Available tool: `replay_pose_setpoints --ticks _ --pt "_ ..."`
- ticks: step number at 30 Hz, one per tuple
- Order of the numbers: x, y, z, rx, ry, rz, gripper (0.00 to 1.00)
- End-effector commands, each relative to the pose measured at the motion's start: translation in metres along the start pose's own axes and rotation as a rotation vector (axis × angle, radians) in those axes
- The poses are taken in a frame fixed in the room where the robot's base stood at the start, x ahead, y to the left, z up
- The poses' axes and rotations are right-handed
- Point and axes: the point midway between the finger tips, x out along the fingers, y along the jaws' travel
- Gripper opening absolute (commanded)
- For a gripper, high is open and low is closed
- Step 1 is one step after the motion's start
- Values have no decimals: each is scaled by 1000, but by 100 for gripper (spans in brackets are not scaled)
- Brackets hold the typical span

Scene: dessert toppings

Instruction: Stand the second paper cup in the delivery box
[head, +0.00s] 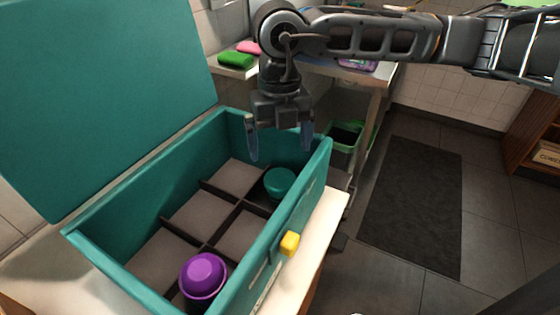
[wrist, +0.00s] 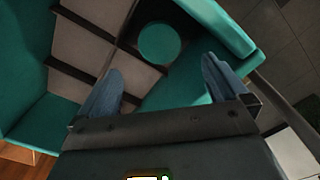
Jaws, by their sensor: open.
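The teal delivery box (head: 100,228) stands with its lid open, its inside split by dark dividers into several compartments. A purple cup (head: 203,274) stands in a near compartment. A teal cup (head: 280,181) stands in a far right compartment; it also shows in the wrist view (wrist: 159,43). My gripper (head: 281,147) is open and empty, above the far end of the box. In the wrist view its two fingers (wrist: 163,82) are spread apart, with the teal cup beyond them and not between them.
The raised lid (head: 100,90) stands at the left. A yellow latch (head: 290,244) sticks out from the right wall. A counter behind holds a green item (head: 236,59) and a pink item (head: 248,47). A green bin (head: 345,137) and a dark floor mat (head: 412,200) lie to the right.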

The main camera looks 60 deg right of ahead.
Motion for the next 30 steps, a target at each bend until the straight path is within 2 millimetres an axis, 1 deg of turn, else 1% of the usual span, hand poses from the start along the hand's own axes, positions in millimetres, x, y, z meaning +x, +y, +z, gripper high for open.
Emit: replay_pose_setpoints --ticks 1,3,7,24,26,28,29,30 --pt "-7 0 0 -1 -2 0 100" --pt "-13 0 0 -1 -2 0 100" --pt "-20 0 0 0 0 1 100" --pt "-21 2 -1 -2 2 5 100" --pt "-22 8 -4 -14 11 22 100" --pt "-24 24 -12 -44 36 69 100" --pt "-26 35 -18 -62 51 101 100" --pt "-28 52 -27 -95 77 154 100"
